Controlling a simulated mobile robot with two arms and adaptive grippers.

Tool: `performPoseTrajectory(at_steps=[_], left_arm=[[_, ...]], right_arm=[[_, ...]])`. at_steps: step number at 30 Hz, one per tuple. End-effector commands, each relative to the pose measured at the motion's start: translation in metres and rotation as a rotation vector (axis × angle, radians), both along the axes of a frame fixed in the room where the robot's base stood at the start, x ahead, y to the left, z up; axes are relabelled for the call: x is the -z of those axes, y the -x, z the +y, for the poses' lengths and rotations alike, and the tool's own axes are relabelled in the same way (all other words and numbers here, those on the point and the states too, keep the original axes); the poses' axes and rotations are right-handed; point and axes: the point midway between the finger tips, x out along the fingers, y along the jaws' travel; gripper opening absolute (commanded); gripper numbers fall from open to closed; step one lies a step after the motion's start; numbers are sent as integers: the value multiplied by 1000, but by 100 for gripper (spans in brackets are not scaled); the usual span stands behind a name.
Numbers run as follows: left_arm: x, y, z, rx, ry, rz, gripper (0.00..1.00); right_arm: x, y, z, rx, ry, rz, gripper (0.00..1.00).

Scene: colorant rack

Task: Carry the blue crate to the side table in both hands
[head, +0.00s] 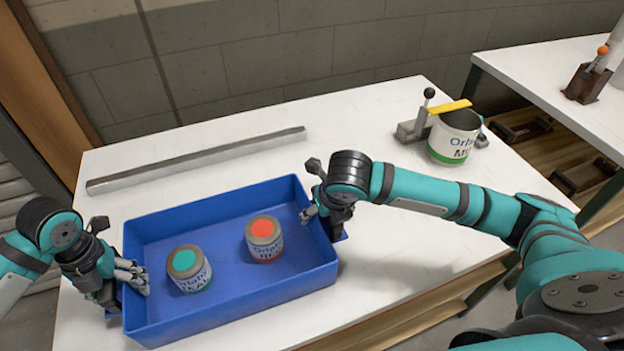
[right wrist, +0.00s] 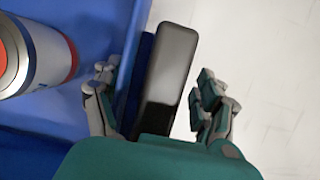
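The blue crate (head: 230,313) stands on the white table, its long side running left to right. Inside it are a can with a teal top (head: 188,268) and a can with a red top (head: 264,240). My left gripper (head: 122,285) is at the crate's left end wall, fingers spread, some over the inside. My right gripper (head: 325,208) is at the right end wall. In the right wrist view my right gripper (right wrist: 158,98) is open, with fingers on both sides of the crate wall and a gap on the table side. Part of each end wall is hidden by the hands.
A grey metal bar (head: 200,158) lies behind the crate on the white table (head: 370,110). A white and green can (head: 453,140) stands in a grey clamp device at the back right. A second white table (head: 545,65) holds a brown block with an orange-topped tool (head: 588,82).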

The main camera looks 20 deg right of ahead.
Motion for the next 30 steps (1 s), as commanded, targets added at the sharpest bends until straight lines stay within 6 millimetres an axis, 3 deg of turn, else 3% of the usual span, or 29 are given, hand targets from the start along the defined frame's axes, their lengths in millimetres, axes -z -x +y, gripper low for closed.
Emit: performPoseTrajectory(at_steps=[8,21,30], left_arm=[[-8,-1,-2,3,5,-5,75],[-93,-1,-2,2,3,-5,75],[-120,-1,-2,2,2,-1,75]], right_arm=[[0,1,3,-5,-5,1,75],[0,1,4,-8,-8,1,75],[-4,2,4,-8,-9,0,75]])
